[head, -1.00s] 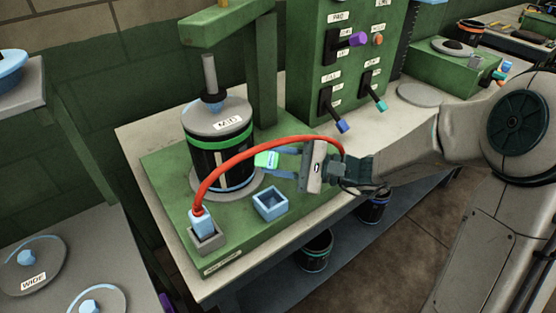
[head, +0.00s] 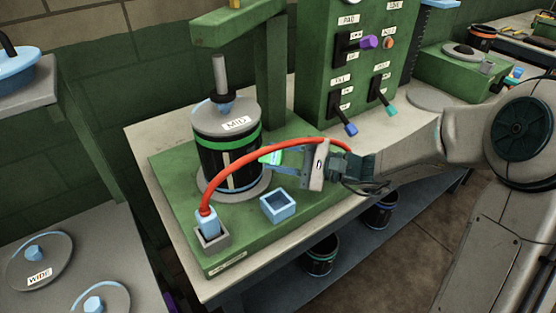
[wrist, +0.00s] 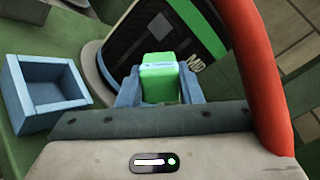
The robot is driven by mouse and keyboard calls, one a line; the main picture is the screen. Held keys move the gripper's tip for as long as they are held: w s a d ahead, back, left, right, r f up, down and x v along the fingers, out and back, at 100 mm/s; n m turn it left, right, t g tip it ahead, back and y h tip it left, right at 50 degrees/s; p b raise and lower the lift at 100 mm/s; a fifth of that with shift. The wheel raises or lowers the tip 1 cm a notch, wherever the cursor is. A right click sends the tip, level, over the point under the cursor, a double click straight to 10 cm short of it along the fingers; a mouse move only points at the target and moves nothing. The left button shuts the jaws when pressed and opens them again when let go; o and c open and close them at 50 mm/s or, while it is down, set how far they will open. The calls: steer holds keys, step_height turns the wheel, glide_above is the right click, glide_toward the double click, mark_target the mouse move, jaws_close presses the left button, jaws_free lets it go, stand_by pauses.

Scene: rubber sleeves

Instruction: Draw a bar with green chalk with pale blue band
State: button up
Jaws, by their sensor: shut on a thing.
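The green chalk (wrist: 160,85) with a pale blue band is held between the blue fingers of my gripper (wrist: 158,78). In the head view the chalk (head: 270,157) points left at the side of the black drum (head: 212,158). The drum has a green band, a grey lid labelled MID, and a pale upright stripe (head: 232,178) on its side. In the wrist view the drum (wrist: 150,38) lies just beyond the chalk. Whether the chalk touches it I cannot tell.
A red hose (head: 262,148) arches in front of the drum and past my gripper, from a grey socket (head: 213,238). An open blue box (head: 279,206) sits on the green base (head: 185,215). A green panel with levers (head: 350,60) stands behind.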

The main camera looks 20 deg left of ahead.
steer(key=shift+w, duration=1.35)
steer(key=shift+s+a+b, duration=0.15)
steer(key=shift+s+b, duration=0.25)
steer(key=shift+s, duration=1.65)
steer(key=shift+d+p, duration=0.4)
steer(key=shift+d, duration=2.6)
steer(key=shift+d, duration=1.55)
steer(key=shift+a, duration=0.15)
